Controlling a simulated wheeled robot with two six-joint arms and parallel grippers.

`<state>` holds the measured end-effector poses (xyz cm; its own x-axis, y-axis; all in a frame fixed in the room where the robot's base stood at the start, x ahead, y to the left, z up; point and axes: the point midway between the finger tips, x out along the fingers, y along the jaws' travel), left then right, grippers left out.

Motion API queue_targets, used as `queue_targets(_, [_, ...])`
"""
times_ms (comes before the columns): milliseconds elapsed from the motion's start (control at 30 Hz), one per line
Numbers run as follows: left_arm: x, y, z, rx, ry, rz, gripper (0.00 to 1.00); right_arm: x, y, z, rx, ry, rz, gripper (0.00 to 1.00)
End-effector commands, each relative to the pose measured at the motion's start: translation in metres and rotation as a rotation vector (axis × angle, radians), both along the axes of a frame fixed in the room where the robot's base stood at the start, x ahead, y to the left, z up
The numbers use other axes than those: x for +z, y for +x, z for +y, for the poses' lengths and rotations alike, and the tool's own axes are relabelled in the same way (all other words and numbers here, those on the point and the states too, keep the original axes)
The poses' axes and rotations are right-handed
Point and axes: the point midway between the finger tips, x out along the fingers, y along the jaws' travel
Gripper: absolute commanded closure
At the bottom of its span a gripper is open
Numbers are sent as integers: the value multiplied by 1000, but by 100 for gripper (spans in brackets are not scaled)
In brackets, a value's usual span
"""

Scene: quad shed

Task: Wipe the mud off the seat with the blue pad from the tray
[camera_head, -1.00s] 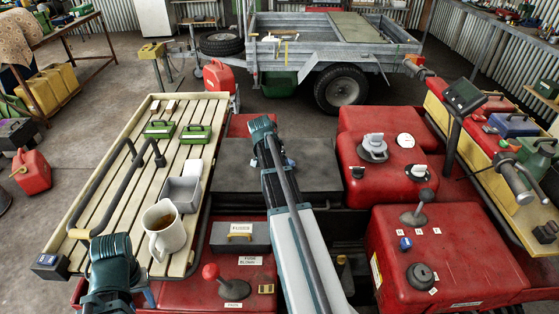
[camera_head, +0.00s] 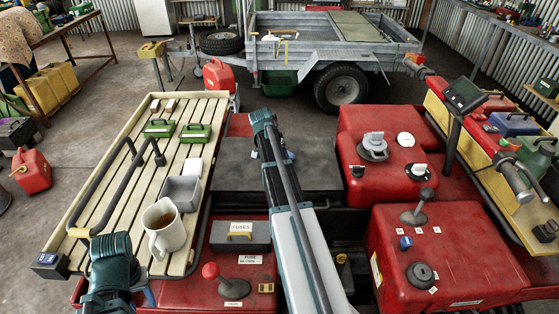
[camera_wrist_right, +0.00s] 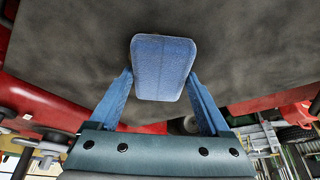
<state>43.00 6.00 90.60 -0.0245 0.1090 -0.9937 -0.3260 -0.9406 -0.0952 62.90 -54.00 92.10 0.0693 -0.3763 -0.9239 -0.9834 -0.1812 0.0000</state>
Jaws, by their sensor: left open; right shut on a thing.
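The dark grey seat (camera_head: 235,170) lies in the middle of the head view, under my right arm, and fills the upper part of the right wrist view (camera_wrist_right: 80,60). Its surface looks mottled brown-grey; I cannot make out a distinct mud patch. My right gripper (camera_wrist_right: 160,75) is shut on the blue pad (camera_wrist_right: 162,65), which is over the seat; contact is unclear. The pad is hidden in the head view. My left gripper (camera_head: 147,294) is open at the lower left, near the rack's front edge. A small grey tray (camera_head: 182,192) stands on the rack.
The slatted rack (camera_head: 115,190) has a black rail and carries a mug (camera_head: 163,228) and green boxes (camera_head: 195,133). A grey fuse box (camera_head: 240,240) and red-knobbed lever (camera_head: 211,271) stand near the front. Red panels (camera_head: 450,250) with knobs lie right of the seat.

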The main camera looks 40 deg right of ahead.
Motion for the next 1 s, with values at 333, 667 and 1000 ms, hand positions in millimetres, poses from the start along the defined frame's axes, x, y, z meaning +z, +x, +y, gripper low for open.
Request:
queue_targets(333, [2, 0, 0, 0, 0, 0, 54, 2, 0, 0, 0, 0, 0, 63])
queue_targets(667, [31, 0, 0, 0, 0, 0, 54, 31, 0, 0, 1, 0, 0, 63])
queue_targets(1000, [61, 0, 0, 0, 0, 0, 54, 61, 0, 0, 1, 0, 0, 63])
